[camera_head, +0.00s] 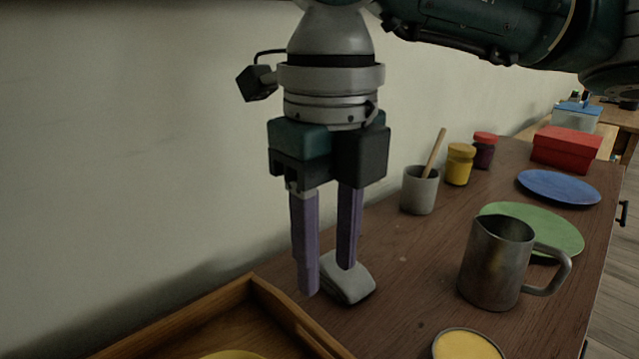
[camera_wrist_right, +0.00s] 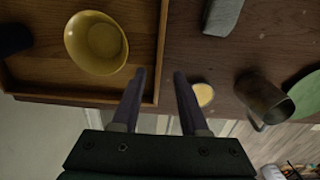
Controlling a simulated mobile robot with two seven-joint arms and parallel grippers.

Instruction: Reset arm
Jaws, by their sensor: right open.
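My right gripper (camera_head: 328,278) hangs down over the wooden table (camera_head: 395,285) with its two purple fingers apart and nothing between them. Its fingers also show apart in the right wrist view (camera_wrist_right: 158,75). In the head view, a light grey block-like object (camera_head: 350,284) lies on the table behind the fingertips, partly hidden by one finger. It shows in the wrist view as a grey block (camera_wrist_right: 224,16), clear of the fingers. My left gripper is not in either view.
A wooden tray (camera_head: 262,300) with a yellow bowl (camera_wrist_right: 96,42) is near. A metal pitcher (camera_head: 495,265), a yellow-topped round container (camera_head: 467,346), a grey cup with a stick (camera_head: 418,192), jars, a green plate (camera_head: 550,228), a blue plate (camera_head: 558,187) and a red box (camera_head: 566,148) stand right. A wall is behind.

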